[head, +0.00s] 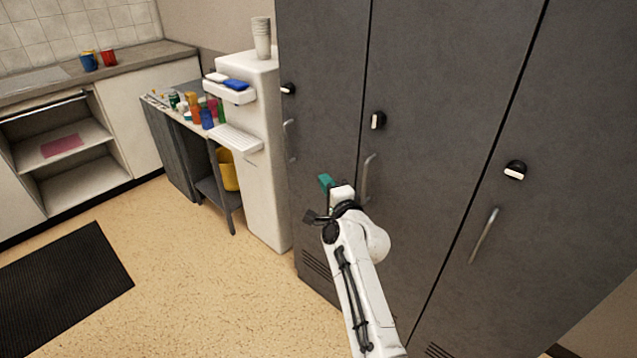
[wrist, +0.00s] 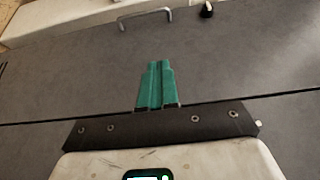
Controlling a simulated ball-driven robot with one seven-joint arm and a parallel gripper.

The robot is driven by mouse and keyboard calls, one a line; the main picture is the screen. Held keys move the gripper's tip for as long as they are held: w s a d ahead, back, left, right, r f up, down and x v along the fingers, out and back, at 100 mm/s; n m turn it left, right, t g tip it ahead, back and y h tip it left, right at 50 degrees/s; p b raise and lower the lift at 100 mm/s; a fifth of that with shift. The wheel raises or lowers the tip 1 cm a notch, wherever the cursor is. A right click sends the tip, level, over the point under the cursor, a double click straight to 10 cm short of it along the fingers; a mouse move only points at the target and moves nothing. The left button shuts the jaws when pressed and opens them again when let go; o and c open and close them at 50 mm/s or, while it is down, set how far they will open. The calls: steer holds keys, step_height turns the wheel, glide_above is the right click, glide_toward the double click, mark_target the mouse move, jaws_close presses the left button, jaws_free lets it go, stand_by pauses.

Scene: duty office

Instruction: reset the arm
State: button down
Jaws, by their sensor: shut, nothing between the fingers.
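My gripper (head: 326,181) has teal fingers and is in front of the grey lockers (head: 430,110) in the head view. In the wrist view my gripper (wrist: 157,66) is shut, with its two teal fingers side by side and nothing between them. A locker door fills most of the wrist view behind the fingers. A metal door handle (wrist: 145,17) and a dark knob (wrist: 207,10) show beyond the fingertips there. My white arm reaches up from the bottom of the head view. I cannot tell how far the fingertips are from the door.
A white water dispenser (head: 262,150) with stacked cups (head: 261,37) stands left of the lockers. Further left are a side table with several bottles (head: 194,107), a yellow bin (head: 228,169) and a counter (head: 130,65). The floor (head: 190,270) is open, with a black mat (head: 62,290) at left.

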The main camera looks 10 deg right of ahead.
steer(key=s+d+f+n+g+h, duration=0.1)
steer(key=s+d+f+n+g, duration=0.2)
steer(key=s+f, duration=0.45)
steer(key=s+d+f+n+g, duration=0.3)
steer(key=s+d+f+n, duration=0.1)
steer(key=s, duration=0.6)
steer(key=s+d+f+n+g+h, duration=0.1)
steer(key=s+d+f+n+g, duration=0.3)
steer(key=s, duration=0.5)
steer(key=s+d+n+g+h, duration=0.1)
steer(key=s+d+n+g, duration=0.1)
steer(key=s, duration=1.3)
steer(key=s+d+f+n+g+h, duration=0.1)
steer(key=s+g, duration=0.3)
steer(key=s, duration=1)
steer(key=shift+s+d+n+g, duration=0.3)
steer(key=shift+s+d+n, duration=0.15)
steer(key=shift+d, duration=0.35)
steer(key=c, duration=1.8)
jaws_free()
steer(key=shift+w+f, duration=0.1)
